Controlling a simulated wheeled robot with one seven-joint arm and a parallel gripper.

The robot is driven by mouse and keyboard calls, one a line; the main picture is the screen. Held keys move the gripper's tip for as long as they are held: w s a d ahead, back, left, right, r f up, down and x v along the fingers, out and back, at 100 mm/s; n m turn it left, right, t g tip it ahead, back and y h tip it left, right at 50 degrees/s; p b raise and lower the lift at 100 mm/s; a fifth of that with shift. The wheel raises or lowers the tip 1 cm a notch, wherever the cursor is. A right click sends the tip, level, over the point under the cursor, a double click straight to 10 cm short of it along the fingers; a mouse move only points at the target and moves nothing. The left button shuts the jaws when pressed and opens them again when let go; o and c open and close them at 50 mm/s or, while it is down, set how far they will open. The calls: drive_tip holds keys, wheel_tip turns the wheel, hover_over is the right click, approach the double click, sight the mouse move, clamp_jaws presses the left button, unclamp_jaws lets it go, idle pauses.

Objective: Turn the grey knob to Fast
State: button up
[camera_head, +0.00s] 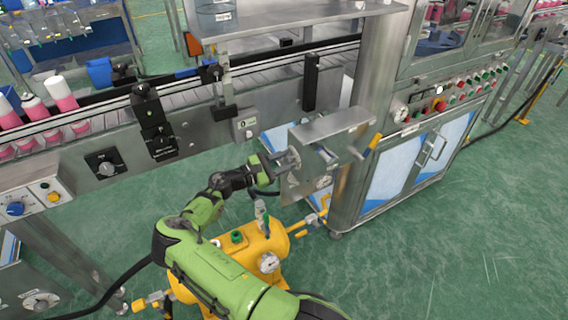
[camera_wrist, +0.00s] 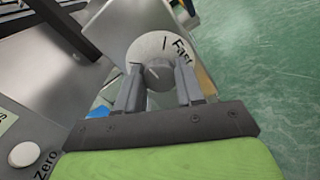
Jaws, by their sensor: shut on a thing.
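The grey knob (camera_wrist: 158,74) sits in the middle of a round pale dial plate (camera_wrist: 146,48) in the wrist view. The word Fast is printed on the plate's right side, and a short dark tick shows near its top. My gripper (camera_wrist: 157,92) is shut on the knob, with one finger on each side. Which way the knob points is too small to tell for sure. In the head view my gripper (camera_head: 286,163) reaches the left side of a metal box under a small steel shelf (camera_head: 332,125); the knob itself is mostly hidden there.
A white button (camera_wrist: 24,154) with the word Zero beside it shows at the wrist view's lower left. A yellow tank (camera_head: 262,243) with a gauge stands below my arm. The conveyor (camera_head: 180,98) runs behind, and a steel cabinet (camera_head: 405,170) stands right. Green floor lies open at lower right.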

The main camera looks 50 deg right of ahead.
drive_tip(key=m+b, duration=0.1)
drive_tip(key=m, duration=0.3)
drive_tip(key=shift+f+m, duration=0.1)
drive_tip(key=shift+m, duration=0.2)
drive_tip(key=m+b, duration=0.1)
drive_tip(key=m, duration=0.3)
drive_tip(key=shift+m, duration=0.3)
drive_tip(key=o, duration=1)
drive_tip(key=shift+o, duration=0.2)
drive_tip(key=shift+a, duration=0.1)
drive_tip(key=p+v, duration=0.2)
drive_tip(key=v, duration=1.3)
drive_tip(key=shift+a, duration=0.3)
